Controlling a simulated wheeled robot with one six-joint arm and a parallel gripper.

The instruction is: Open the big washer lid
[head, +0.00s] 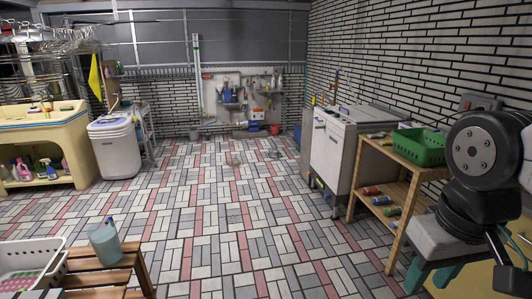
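A large white box-shaped appliance (330,150), which looks like the big washer, stands against the brick wall at the right. Its top (372,114) looks flat and shut. A smaller white washer (117,150) with rounded corners stands at the left, beside a yellow sink unit; its top also looks closed. My arm's dark joints fill the right edge. What seems to be my gripper (432,278), a grey block with teal parts, is low at the right, in front of the wooden shelf and well apart from both washers. Its fingertips are not clear, and I see nothing held.
A wooden shelf (405,160) with a green basket (420,146) and several cans stands right in front of the big appliance. A wooden table (85,277) with a white basket (35,262) and a blue-grey jug (105,243) is near left. The tiled floor (235,215) between is clear.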

